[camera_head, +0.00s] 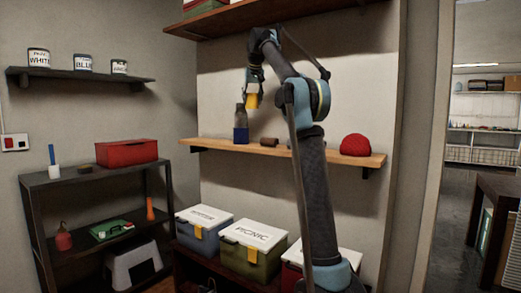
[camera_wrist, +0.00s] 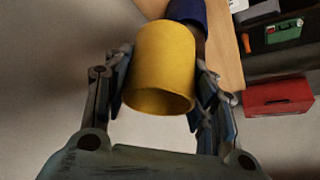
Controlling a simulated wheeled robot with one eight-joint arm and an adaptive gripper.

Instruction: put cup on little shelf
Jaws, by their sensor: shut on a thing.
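My gripper (camera_head: 255,84) is shut on a yellow cup (camera_head: 253,101), above the left part of the wooden wall shelf (camera_head: 320,155). In the wrist view the yellow cup (camera_wrist: 160,65) sits between the two fingers of my gripper (camera_wrist: 163,78), one on each side. A small dark wall shelf (camera_head: 135,79) is on the left wall and holds several labelled cans (camera_head: 84,62). Between the cans there are narrow bare gaps, and its right end is bare.
A grey and blue bottle-like thing (camera_head: 241,122) stands on the wooden shelf just below and left of the cup. A brown piece (camera_head: 269,142) and a red dome-shaped thing (camera_head: 355,145) are also there. A dark rack with a red toolbox (camera_head: 127,152) stands at left.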

